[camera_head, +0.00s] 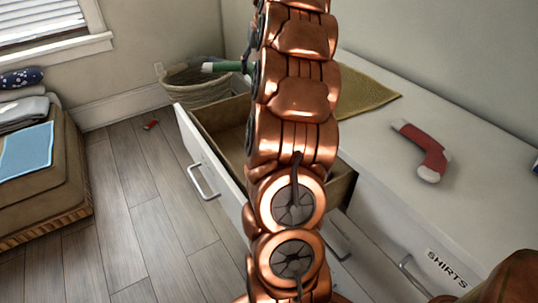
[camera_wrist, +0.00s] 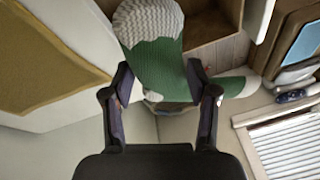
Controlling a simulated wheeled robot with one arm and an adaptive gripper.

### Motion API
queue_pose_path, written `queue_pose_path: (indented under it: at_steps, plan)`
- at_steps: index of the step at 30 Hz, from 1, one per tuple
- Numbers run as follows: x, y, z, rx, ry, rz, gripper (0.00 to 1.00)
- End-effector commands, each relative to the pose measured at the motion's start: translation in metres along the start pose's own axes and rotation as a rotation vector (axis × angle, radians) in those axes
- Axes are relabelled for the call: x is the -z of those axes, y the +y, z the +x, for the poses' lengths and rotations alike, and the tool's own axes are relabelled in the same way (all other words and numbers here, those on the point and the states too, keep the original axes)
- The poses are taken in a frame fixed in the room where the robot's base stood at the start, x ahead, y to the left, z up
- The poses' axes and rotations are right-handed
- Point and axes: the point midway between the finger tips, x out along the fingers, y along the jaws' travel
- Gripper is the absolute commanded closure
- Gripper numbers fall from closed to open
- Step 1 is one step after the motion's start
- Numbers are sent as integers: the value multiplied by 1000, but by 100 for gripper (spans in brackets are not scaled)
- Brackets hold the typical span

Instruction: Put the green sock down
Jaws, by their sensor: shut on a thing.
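The green sock (camera_wrist: 158,65) fills the upper middle of the wrist view, with a pale ribbed cuff and a pale toe. My gripper (camera_wrist: 160,88) is shut on it, one dark finger on each side. In the head view the green sock (camera_head: 221,67) sticks out to the left of my copper arm, held in the air. It appears in front of or above the woven basket, and its height over it is hard to judge. My arm hides most of the gripper and the rest of the sock there.
An open drawer (camera_head: 188,146) juts from the white dresser (camera_head: 385,185). A red sock (camera_head: 425,151) and a mustard cloth (camera_head: 368,91) lie on top. The woven basket (camera_head: 208,92) stands by the corner. A small red item (camera_head: 151,124) lies on the floor. Folded cloths sit at left.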

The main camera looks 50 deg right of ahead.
Motion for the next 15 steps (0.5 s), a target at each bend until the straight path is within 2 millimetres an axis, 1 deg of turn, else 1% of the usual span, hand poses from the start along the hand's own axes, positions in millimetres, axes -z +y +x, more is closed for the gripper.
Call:
queue_pose_path:
  at_steps: [8, 13, 15]
  plan:
    - [-12, 6, 44, 0, -2, 0, 71]
    - [-21, 12, 75, 0, -3, -1, 71]
    - [-25, 14, 91, 0, -6, -1, 71]
